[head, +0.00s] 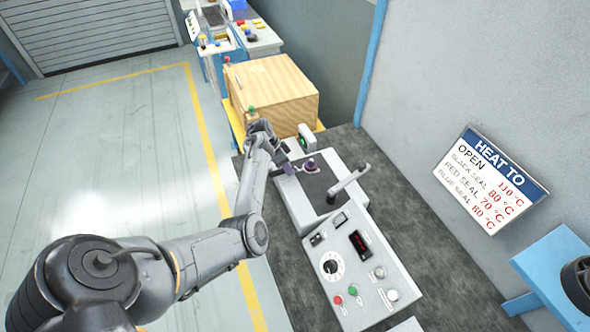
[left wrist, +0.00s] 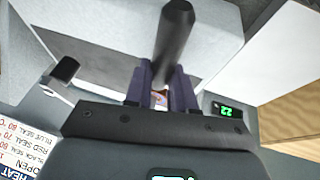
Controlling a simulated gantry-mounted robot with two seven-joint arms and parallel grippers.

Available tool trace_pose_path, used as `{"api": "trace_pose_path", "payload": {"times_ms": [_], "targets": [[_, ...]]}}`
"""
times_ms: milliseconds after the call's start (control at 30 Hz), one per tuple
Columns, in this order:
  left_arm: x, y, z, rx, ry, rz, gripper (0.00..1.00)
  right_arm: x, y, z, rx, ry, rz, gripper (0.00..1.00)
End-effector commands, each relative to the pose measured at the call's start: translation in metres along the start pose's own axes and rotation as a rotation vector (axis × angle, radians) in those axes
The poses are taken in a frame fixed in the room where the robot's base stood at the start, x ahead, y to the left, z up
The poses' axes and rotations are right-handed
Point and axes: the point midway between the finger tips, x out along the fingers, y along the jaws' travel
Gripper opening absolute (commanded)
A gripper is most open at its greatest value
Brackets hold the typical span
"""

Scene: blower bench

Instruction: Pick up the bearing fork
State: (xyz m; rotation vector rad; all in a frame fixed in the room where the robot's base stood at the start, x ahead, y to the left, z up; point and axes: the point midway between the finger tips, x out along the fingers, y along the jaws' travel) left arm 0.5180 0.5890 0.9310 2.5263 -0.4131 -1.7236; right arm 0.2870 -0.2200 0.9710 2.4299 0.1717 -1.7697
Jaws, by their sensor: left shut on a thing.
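My left gripper (head: 284,160) is at the left edge of the grey machine's dark top plate in the head view. In the left wrist view its two purplish fingers (left wrist: 165,88) are closed around a dark round rod, which looks like the handle of the bearing fork (left wrist: 174,45). The rod points up in that picture, and its other end is hidden by the gripper body. In the head view the fork is too small and covered to make out. My right gripper is not in view.
A small box with a green display (head: 306,137), a wooden crate (head: 270,90) and a control panel (head: 358,268) are nearby.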

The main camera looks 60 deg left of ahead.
Motion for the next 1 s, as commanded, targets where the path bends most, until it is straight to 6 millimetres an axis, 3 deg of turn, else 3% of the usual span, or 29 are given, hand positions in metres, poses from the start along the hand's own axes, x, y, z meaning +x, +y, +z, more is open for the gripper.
{"api": "trace_pose_path", "payload": {"times_ms": [367,700,1000], "targets": [[-0.009,0.001,-0.004,0.001,0.002,-0.002,0.0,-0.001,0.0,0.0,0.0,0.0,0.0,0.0],[-0.039,0.007,-0.017,0.001,0.002,-0.002,0.0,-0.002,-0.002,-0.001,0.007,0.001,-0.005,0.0],[-0.045,0.047,-0.039,0.003,0.002,-0.001,0.0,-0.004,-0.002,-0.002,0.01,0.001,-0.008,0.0]]}}
